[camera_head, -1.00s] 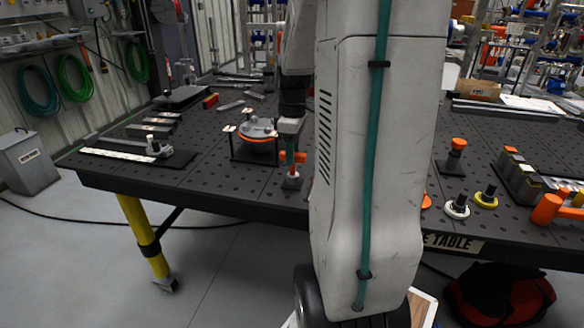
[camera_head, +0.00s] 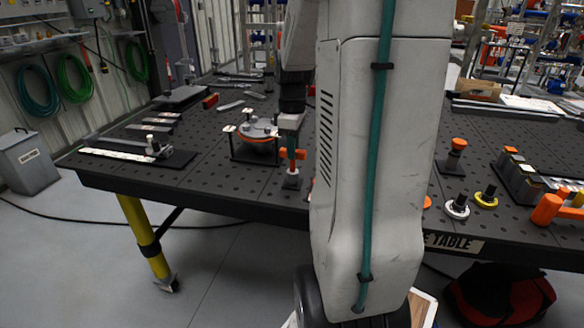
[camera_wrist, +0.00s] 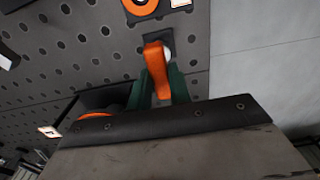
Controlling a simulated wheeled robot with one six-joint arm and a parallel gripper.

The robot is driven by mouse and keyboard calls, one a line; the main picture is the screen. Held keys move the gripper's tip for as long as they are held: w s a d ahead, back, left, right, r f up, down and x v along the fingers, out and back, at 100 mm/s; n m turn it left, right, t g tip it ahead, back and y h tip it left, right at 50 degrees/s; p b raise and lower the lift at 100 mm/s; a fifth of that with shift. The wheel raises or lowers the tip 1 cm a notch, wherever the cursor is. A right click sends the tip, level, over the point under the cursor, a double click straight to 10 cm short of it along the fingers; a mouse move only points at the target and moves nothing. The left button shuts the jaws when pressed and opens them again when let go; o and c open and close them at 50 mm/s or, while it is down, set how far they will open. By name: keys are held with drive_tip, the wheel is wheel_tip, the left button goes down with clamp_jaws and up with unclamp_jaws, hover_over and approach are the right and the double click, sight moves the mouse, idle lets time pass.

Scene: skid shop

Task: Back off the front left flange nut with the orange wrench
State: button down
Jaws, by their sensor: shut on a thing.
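My gripper (camera_head: 291,143), with green fingers, is shut on the orange wrench (camera_head: 292,160) near the table's front edge. The wrench hangs upright below the fingers, over a small dark holder plate (camera_head: 291,182); I cannot tell whether it is clear of it. In the wrist view the wrench (camera_wrist: 158,72) shows between the two fingers. The flange (camera_head: 258,128), grey over an orange disc on a black stand, is just left of the gripper. Its nuts are too small to tell apart, and the front left flange nut cannot be singled out.
The dark perforated table (camera_head: 220,190) has clear room in front of the flange stand. A clamp on a black plate (camera_head: 153,148) lies at left. Black-and-white and yellow knobs (camera_head: 457,208) and an orange-topped post (camera_head: 456,150) stand at right. My arm hides the middle.

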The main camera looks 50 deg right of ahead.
drive_tip(key=shift+r, duration=2)
